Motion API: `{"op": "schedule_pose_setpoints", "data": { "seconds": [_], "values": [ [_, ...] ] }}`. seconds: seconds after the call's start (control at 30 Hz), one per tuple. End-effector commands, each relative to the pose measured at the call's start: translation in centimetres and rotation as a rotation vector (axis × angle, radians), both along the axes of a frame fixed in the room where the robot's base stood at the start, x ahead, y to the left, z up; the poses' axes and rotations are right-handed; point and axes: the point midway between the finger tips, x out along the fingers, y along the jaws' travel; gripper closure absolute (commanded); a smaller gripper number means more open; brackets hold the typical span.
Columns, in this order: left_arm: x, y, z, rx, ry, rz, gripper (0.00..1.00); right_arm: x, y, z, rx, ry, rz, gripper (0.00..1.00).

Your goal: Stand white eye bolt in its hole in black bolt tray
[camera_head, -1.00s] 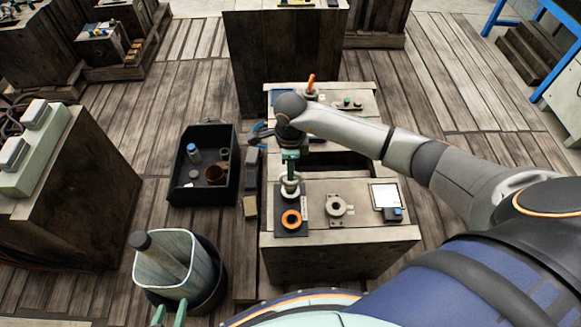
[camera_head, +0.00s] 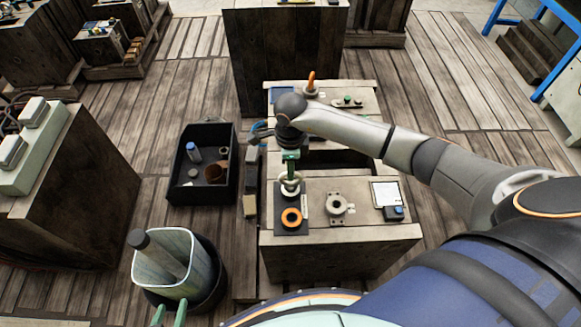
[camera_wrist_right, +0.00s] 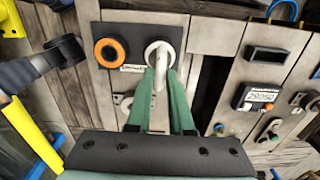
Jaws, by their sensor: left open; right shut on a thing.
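The white eye bolt (camera_head: 290,188) is in my right gripper (camera_head: 290,167), over the far part of the black bolt tray (camera_head: 281,207). In the right wrist view, the green fingers of my right gripper (camera_wrist_right: 162,85) are shut on the white eye bolt (camera_wrist_right: 159,50), and its ring shows above the black tray (camera_wrist_right: 135,27). An orange ring-shaped bolt (camera_head: 291,217) sits at the tray's near end. The bolt's lower end and its hole are hidden, so I cannot tell whether it is in the hole. My left gripper (camera_head: 169,313) is open and empty at the bottom left.
On the same wooden bench (camera_head: 355,235) are a grey round flanged part (camera_head: 336,204) and a white card with a blue-black item (camera_head: 394,213). A black bin (camera_head: 203,194) with several items stands left of the bench. A bucket (camera_head: 170,265) stands near my left gripper.

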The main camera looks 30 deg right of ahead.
Motion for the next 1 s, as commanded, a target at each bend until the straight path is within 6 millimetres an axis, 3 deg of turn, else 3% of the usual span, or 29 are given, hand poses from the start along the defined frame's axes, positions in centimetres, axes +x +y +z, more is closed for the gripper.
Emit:
{"op": "schedule_pose_setpoints", "data": {
  "seconds": [1.0],
  "values": [
    [0.0, 0.0, -0.9, 0.000, 0.000, 0.000, 0.50, 0.1, 0.0, -0.9, 0.001, -0.003, 0.000, 1.00]
  ]
}}
